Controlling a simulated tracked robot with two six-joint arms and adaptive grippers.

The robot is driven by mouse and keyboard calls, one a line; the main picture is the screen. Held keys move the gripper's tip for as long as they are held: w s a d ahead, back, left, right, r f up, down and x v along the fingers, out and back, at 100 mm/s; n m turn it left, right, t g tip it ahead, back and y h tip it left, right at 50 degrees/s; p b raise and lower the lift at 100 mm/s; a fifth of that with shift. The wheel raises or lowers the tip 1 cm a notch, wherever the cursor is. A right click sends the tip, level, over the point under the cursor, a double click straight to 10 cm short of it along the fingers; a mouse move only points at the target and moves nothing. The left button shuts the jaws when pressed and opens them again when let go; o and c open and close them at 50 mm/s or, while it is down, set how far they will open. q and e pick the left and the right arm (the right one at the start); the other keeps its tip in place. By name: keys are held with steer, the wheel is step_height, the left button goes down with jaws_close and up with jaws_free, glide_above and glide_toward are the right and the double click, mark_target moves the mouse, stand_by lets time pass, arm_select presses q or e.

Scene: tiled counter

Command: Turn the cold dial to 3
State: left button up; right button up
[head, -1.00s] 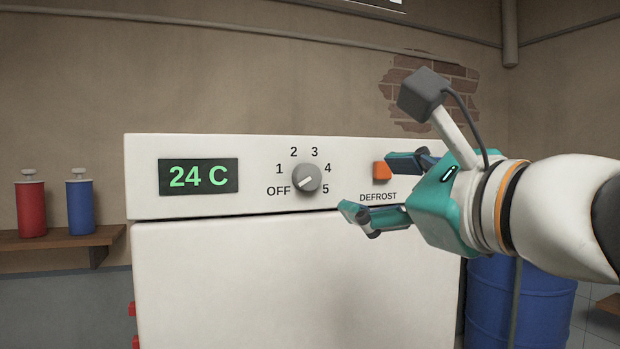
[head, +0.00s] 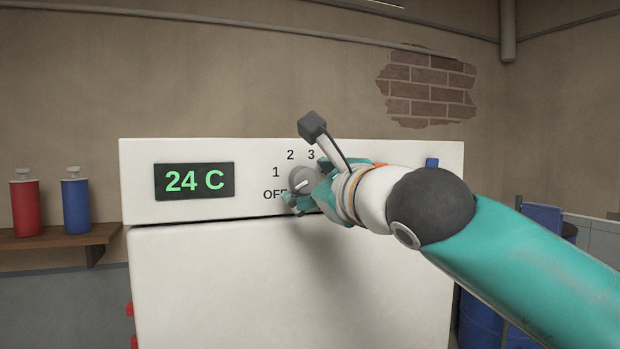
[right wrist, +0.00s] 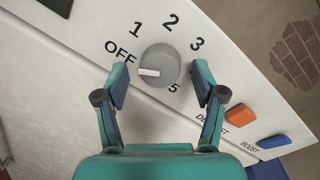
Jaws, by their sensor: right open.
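The grey cold dial (head: 301,179) is on the white panel, ringed by the marks OFF, 1, 2, 3 and others partly covered by my right arm. It also shows in the right wrist view (right wrist: 158,64), where its white pointer line aims at OFF. My right gripper (head: 309,186) is at the dial in the head view. In the right wrist view my right gripper (right wrist: 160,82) is open, one finger on each side of the dial, with gaps visible between fingers and dial. My left gripper is not in view.
A display (head: 194,181) reads 24 C. An orange DEFROST button (right wrist: 242,117) and a blue BOOST button (right wrist: 273,142) sit on the panel beyond the right finger. A red bottle (head: 26,207) and a blue bottle (head: 76,205) stand on a wooden shelf (head: 60,237) at left.

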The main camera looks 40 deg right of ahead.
steer(key=shift+w, duration=0.2)
steer(key=c, duration=1.1)
steer(key=shift+c, duration=0.2)
